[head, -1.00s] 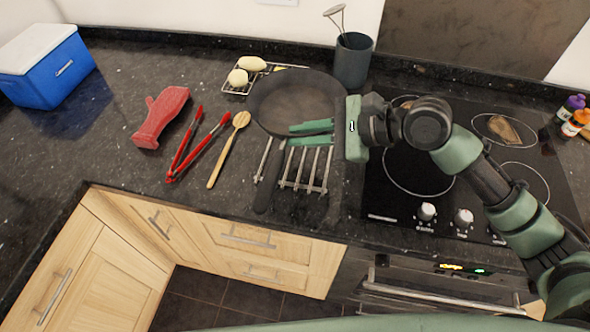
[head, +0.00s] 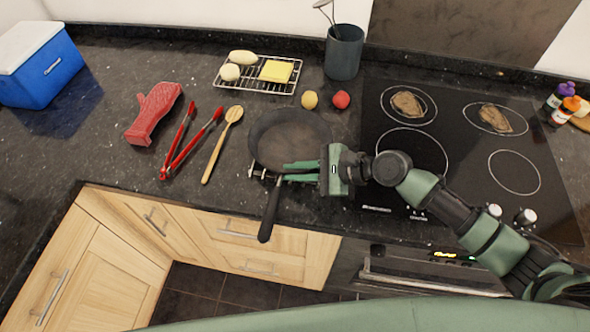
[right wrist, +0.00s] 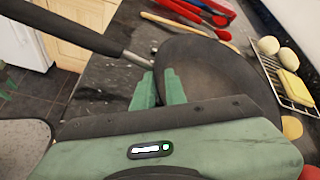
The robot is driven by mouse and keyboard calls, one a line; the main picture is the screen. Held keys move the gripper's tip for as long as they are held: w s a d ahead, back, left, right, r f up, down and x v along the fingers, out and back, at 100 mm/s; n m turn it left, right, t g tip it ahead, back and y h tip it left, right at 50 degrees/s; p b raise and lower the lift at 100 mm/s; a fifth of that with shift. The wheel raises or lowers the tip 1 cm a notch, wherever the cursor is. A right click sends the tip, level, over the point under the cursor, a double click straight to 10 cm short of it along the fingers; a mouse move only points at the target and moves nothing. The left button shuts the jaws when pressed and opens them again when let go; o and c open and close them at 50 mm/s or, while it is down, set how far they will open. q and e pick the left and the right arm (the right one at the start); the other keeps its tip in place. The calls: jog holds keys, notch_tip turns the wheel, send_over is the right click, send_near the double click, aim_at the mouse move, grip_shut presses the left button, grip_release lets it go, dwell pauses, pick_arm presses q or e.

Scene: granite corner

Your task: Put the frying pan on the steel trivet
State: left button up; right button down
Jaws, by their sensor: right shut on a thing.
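The dark frying pan (head: 288,140) is over the steel trivet in the head view, its handle pointing toward the front edge of the counter. Only small bits of the steel trivet (head: 263,175) show at the pan's near left rim; the pan hides the rest. The right wrist view shows the pan (right wrist: 225,75) level beyond the fingers (right wrist: 160,88). I cannot tell whether the pan touches the trivet. My left gripper is out of view.
Red tongs (head: 190,142), a wooden spoon (head: 222,143) and a red mitt (head: 153,113) lie left of the pan. A wire rack (head: 222,85), yellow ball (head: 309,100) and red ball (head: 341,99) are behind it. The hob (head: 460,145) is right.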

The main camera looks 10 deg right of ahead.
jog(key=shift+r, duration=0.1)
jog(key=c, duration=1.9)
grip_release()
jog(key=shift+f, duration=0.25)
jog(key=o, duration=0.4)
jog(key=shift+o, duration=0.2)
jog(key=shift+r, duration=0.2)
jog(key=b+v, duration=0.2)
jog(key=v, duration=1)
jog(key=shift+b, duration=0.35)
jog(key=shift+f, duration=0.1)
